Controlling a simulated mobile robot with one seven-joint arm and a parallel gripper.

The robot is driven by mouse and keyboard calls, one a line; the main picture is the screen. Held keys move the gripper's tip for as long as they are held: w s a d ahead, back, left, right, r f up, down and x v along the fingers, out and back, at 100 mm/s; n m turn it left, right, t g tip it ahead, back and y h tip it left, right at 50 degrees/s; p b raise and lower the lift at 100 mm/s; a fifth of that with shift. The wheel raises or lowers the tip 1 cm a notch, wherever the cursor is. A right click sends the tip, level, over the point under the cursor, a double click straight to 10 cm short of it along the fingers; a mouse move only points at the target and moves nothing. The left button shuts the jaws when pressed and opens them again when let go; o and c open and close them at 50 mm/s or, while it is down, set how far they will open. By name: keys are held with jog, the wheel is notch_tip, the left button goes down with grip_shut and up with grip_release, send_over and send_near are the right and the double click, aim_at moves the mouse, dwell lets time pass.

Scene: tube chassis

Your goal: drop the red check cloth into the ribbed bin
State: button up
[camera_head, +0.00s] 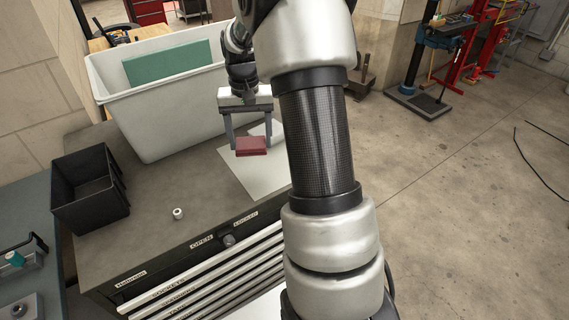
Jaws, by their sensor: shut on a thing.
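My gripper (251,143) is shut on the red cloth (251,149), a small folded dark red block between the two fingers. Its check pattern is too small to make out. The gripper points down above the cabinet top, over or near a white sheet. A black open bin (92,210) stands at the left end of the cabinet top, apart from and left of the gripper. It looks like the ribbed bin, though ribs are hard to tell at this size. Its visible inside looks empty.
A large white tub (165,135) with a green panel (167,62) stands behind the bin and gripper. A small white ring-like piece (178,213) lies on the grey cabinet top (150,240). The white sheet (245,178) lies flat. Open floor is at right.

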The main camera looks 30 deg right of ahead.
jog(key=w+a+r+n+p, duration=0.1)
jog(key=w+a+r+n, duration=0.1)
jog(key=w+a, duration=0.5)
jog(key=w+a+r+n+p, duration=0.1)
jog(key=w+a+r+n, duration=0.1)
jog(key=a, duration=0.9)
jog(key=w+a+r+n+p, duration=0.1)
jog(key=w+a+r+n, duration=0.3)
jog(key=a, duration=0.6)
jog(key=a+p, duration=0.2)
jog(key=a, duration=1.1)
jog(key=shift+d+f+b, duration=0.1)
jog(key=shift+f+b, duration=0.3)
jog(key=shift+f, duration=2.3)
jog(key=o, duration=1)
jog(key=shift+o, duration=0.2)
